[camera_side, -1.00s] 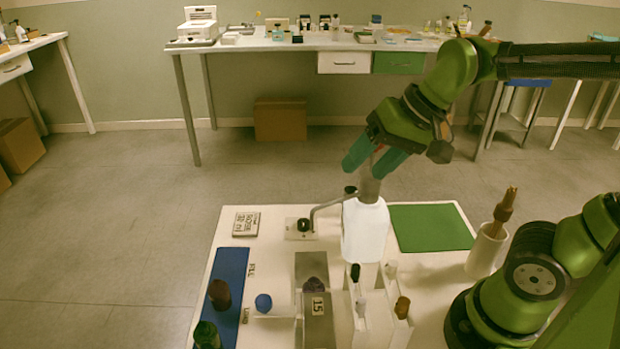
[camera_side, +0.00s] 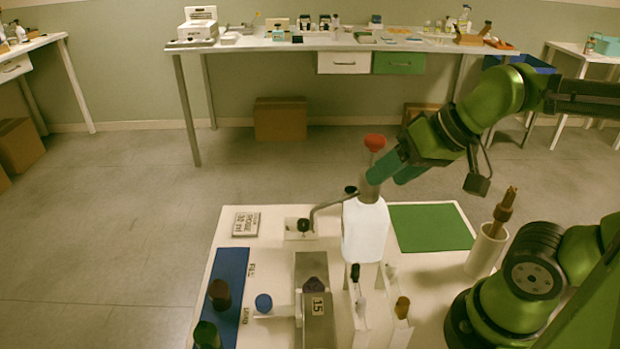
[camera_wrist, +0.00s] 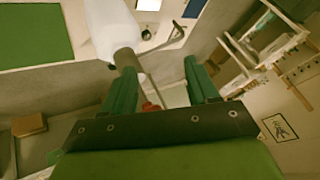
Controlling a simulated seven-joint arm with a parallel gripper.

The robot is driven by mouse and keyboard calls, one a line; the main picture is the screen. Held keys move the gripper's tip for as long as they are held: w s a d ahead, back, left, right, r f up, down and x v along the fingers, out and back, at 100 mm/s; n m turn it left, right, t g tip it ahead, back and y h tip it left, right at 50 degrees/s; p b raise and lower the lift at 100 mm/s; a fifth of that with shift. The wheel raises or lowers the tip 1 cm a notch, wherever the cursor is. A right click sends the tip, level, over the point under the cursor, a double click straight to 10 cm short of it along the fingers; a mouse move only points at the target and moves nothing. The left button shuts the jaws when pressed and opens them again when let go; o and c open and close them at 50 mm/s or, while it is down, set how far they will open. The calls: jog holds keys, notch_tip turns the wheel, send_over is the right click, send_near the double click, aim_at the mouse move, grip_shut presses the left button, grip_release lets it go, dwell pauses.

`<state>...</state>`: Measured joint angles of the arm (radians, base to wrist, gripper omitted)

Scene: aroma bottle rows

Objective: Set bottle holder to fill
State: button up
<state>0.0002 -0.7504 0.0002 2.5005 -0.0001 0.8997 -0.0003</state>
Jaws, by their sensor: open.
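My gripper (camera_side: 388,174) is open and empty beside the red-topped plunger (camera_side: 375,142) of a white bottle-shaped dispenser (camera_side: 365,230); the wrist view shows the red top (camera_wrist: 151,108) near the fingers. A bent spout runs left from the dispenser. The bottle holder (camera_side: 283,311), a pale slide with a blue knob (camera_side: 264,303) at its left end, sits in front of the dispenser. The knob stands beside the LOAD mark (camera_side: 245,316), nearer the front than the FILL mark (camera_side: 251,270).
A blue strip (camera_side: 232,275) with two dark-capped bottles lies at left. Small capped bottles stand in a rack (camera_side: 385,320) right of the holder. A green mat (camera_side: 430,227) and a white cup (camera_side: 486,249) with a brown tool are at right. A sign card (camera_side: 246,224) lies back left.

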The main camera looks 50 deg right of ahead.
dwell(0.3)
jog(key=n+g+h, duration=0.2)
jog(key=n+g, duration=0.2)
jog(key=g, duration=0.3)
send_over(263, 299)
notch_tip(263, 299, down, 5)
notch_tip(263, 299, down, 16)
jog(key=shift+s+f, duration=0.1)
grip_shut()
